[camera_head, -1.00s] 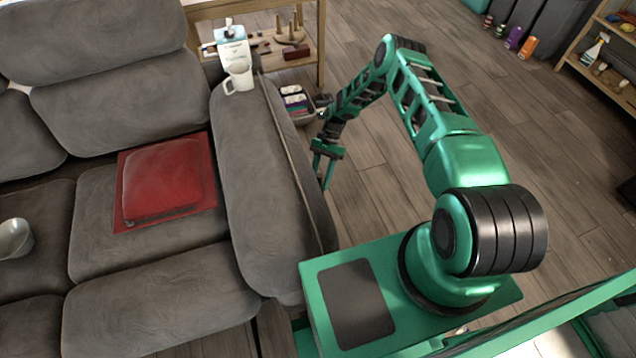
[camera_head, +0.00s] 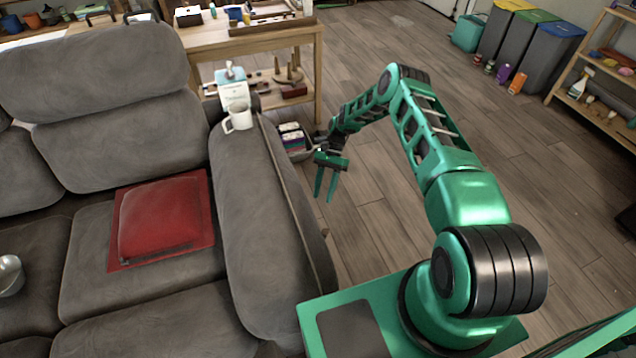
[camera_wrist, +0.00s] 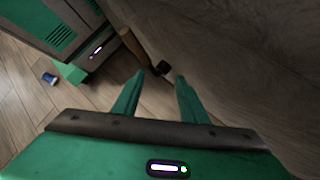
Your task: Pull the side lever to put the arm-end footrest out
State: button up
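The grey sofa (camera_head: 150,90) fills the left of the head view, and its near armrest (camera_head: 262,205) runs beside my arm. My gripper (camera_head: 325,191) hangs just right of the armrest's outer side, pointing down, with its two green fingers apart and nothing between them. In the wrist view my gripper (camera_wrist: 160,90) is also open. A brown bar with a black end (camera_wrist: 135,46), which looks like the side lever, shows just beyond the fingertips, against the dark side surface (camera_wrist: 245,60). The fingers do not visibly touch it. The lever is hidden in the head view, and no raised footrest shows.
A white mug (camera_head: 239,117) and a tissue box (camera_head: 234,92) stand on the armrest. A red cushion (camera_head: 160,217) lies on the seat. A bin of packets (camera_head: 293,141) is on the floor behind the gripper. A small blue can (camera_wrist: 49,79) lies on the floor.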

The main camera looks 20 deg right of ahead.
jog(key=s+d+r+n+t+h, duration=0.1)
jog(key=s+d+r, duration=0.3)
jog(key=r, duration=0.9)
jog(key=s+d+r+n+t+h, duration=0.15)
jog(key=d+r, duration=0.45)
jog(key=r, duration=0.7)
jog(key=s+d+r+n+t+h, duration=0.1)
jog(key=s+d+r+h, duration=0.2)
jog(key=r, duration=1.1)
jog(key=s+d+r, duration=0.3)
jog(key=s+r, duration=0.4)
jog(key=s, duration=0.2)
jog(key=s+r+n+t, duration=0.1)
jog(key=s+r+t, duration=0.2)
jog(key=s, duration=1.8)
jog(key=shift+s+r+n, duration=0.3)
jog(key=shift+r+n, duration=0.05)
jog(key=shift+r, duration=0.15)
jog(key=shift+s+a+f+t+y, duration=0.15)
jog(key=shift+s+a+t+y, duration=0.1)
jog(key=shift+s, duration=0.3)
jog(key=shift+c, duration=1.4)
